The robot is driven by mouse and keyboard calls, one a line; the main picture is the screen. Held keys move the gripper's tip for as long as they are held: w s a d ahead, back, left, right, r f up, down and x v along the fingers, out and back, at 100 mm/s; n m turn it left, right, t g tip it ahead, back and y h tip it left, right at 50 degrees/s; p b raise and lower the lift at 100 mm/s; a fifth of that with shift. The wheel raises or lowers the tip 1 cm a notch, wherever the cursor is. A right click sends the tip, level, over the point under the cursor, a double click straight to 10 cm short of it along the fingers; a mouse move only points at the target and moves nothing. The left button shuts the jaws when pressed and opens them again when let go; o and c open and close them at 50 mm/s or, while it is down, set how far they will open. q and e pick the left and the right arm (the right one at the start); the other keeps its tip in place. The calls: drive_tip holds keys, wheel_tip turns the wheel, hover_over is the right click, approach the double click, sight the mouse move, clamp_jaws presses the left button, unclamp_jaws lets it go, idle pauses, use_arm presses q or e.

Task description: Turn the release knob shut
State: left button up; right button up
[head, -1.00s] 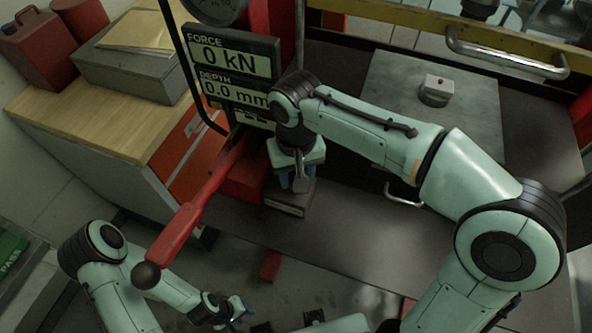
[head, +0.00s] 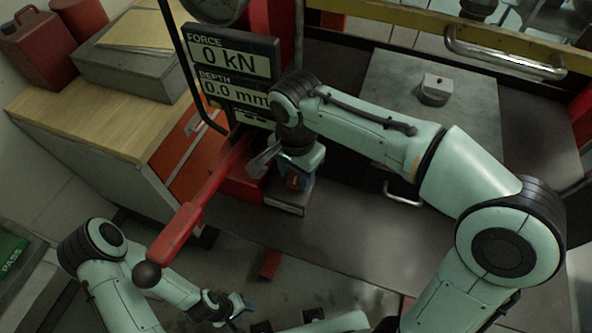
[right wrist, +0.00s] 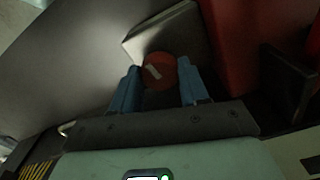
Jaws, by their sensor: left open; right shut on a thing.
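The release knob (right wrist: 159,71) is round and red with a short pale mark, tilted in the right wrist view. My right gripper (head: 296,182) is shut on it, with one blue finger on each side of the knob in the right wrist view. In the head view my right wrist hangs in front of the press, below the display, and mostly hides the knob. My left gripper (head: 239,309) is open and empty, low in the head view, well apart from the knob.
A long red lever (head: 190,215) with a black ball end slants beside my right gripper. The display (head: 232,65) reads 0 kN and 0.0 mm. A wooden-topped cabinet (head: 90,105) stands at left. A metal plate (head: 400,80) carries a small round part (head: 434,92).

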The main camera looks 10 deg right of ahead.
sight(296, 176)
drive_tip(key=shift+m, duration=1.1)
drive_tip(key=o, duration=1.1)
drive_tip(key=shift+c, duration=0.2)
use_arm(q)
drive_tip(key=w+r+p, duration=0.2)
drive_tip(key=w+r, duration=0.1)
drive_tip(key=shift+w+r+p, duration=0.2)
drive_tip(key=shift+r+p, duration=0.1)
drive_tip(key=shift+p, duration=0.05)
use_arm(e)
wheel_tip(296, 176, up, 14)
drive_tip(key=shift+f, duration=0.25)
